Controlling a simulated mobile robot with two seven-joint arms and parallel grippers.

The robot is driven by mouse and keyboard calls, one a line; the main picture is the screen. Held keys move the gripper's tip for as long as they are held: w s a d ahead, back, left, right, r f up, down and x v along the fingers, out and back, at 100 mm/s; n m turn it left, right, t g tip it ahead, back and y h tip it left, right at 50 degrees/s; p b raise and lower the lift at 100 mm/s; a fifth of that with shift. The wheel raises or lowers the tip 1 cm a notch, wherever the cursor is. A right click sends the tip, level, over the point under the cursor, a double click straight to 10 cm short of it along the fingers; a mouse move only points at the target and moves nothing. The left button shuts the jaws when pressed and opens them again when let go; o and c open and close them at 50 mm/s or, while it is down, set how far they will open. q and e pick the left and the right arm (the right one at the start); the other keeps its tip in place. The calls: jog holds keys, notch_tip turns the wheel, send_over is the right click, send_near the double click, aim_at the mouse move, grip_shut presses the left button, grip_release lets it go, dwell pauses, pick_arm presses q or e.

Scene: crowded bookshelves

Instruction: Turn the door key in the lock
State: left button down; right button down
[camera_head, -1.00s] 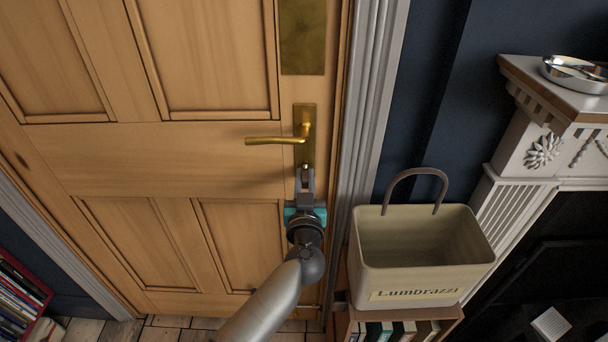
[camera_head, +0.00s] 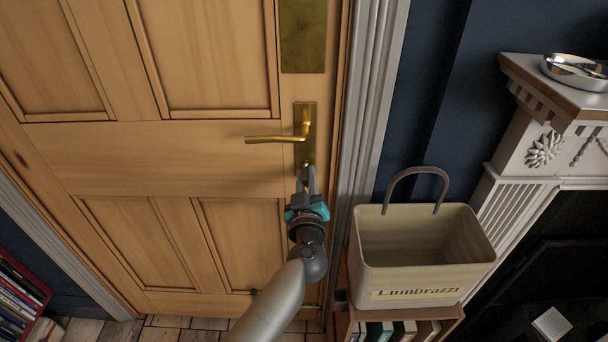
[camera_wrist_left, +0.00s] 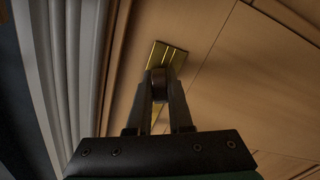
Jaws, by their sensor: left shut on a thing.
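The wooden door (camera_head: 160,158) stands shut in its frame in the head view. Its brass lock plate (camera_head: 305,116) carries a brass lever handle (camera_head: 275,140), which points left and lies level. My left gripper (camera_head: 307,172) is at the lower end of the plate, below the lever. In the left wrist view its fingers (camera_wrist_left: 160,82) are closed on the dark, rounded head of the door key (camera_wrist_left: 158,84), in front of the brass plate (camera_wrist_left: 170,56). The key's shaft and the keyhole are hidden. My right gripper is not in view.
Right of the white door frame (camera_head: 372,110), a beige basket (camera_head: 425,245) stands on a small bookcase (camera_head: 440,318). A white fireplace surround (camera_head: 520,150) holds a metal dish (camera_head: 577,72). A red shelf of books (camera_head: 22,295) is at lower left.

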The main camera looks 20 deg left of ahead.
pick_arm(q)
jog(key=shift+d+f, duration=0.15)
jog(key=n, duration=0.5)
jog(key=shift+w+d+b, duration=0.1)
jog(key=shift+d+b, duration=0.15)
jog(key=shift+b, duration=0.1)
jog(key=shift+n, duration=0.3)
jog(key=n, duration=0.2)
jog(key=n+b, duration=0.1)
jog(key=n, duration=0.1)
jog(key=shift+w+d+n, duration=0.1)
jog(key=shift+d+n, duration=0.1)
jog(key=shift+n, duration=0.2)
jog(key=shift+r, duration=0.2)
jog(key=c, duration=1)
grip_release()
jog(key=shift+w+d, duration=0.1)
jog(key=o, duration=0.3)
